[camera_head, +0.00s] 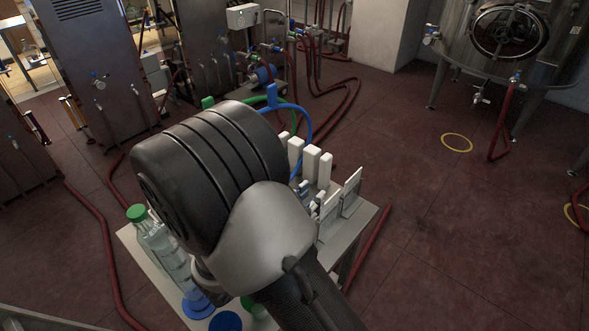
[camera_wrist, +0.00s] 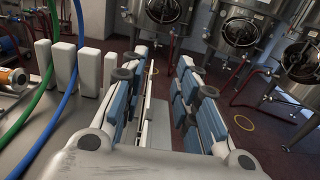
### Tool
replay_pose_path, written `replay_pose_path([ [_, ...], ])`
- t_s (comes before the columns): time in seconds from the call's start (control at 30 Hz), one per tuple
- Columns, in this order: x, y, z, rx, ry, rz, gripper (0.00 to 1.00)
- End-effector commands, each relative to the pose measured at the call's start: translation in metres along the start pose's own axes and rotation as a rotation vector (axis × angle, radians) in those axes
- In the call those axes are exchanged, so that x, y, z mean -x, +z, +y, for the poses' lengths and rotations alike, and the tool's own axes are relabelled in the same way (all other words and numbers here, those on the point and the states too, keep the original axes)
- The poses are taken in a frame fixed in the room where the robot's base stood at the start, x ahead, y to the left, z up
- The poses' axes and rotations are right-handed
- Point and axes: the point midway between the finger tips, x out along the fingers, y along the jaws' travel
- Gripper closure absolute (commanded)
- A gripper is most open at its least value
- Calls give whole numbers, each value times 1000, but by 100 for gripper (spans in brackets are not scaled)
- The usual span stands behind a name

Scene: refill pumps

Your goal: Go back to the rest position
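In the wrist view my gripper (camera_wrist: 163,60) is open, with a clear gap between its two fingers, which carry blue pads. No object shows held between them. In the head view my dark rounded arm joint and grey wrist cover much of the small table (camera_head: 135,247), and I cannot clearly make out the fingers there. The gripper is over or near the table's right part, beside a row of upright white blocks (camera_head: 311,162), which also stand left of the fingers in the wrist view (camera_wrist: 64,65).
Green (camera_wrist: 38,105) and blue (camera_wrist: 72,85) hoses arch near the gripper. Red hoses (camera_head: 108,250) cross the floor. Steel tanks (camera_head: 505,50) stand at the back right; the right floor is mostly open.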

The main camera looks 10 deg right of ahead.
Motion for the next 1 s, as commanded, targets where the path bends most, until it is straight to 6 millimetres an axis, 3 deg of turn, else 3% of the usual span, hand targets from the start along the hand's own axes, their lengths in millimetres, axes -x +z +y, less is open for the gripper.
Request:
replay_pose_path([
  [0.13, -1, 1, -2, -6, -7, 3, 72],
  [0.23, -7, 10, -16, -49, -66, 26, 72],
  [0.33, -17, 25, -50, -150, -201, 86, 72],
  [0.47, -20, 41, -113, -361, -449, 210, 72],
  [0.6, -2, 45, -169, -625, -702, 358, 72],
  [0.7, 19, 43, -195, -833, -863, 464, 72],
  [0.83, 51, 43, -210, -1124, -1043, 606, 72],
  [1.0, 90, 52, -204, -1527, -1217, 793, 72],
])
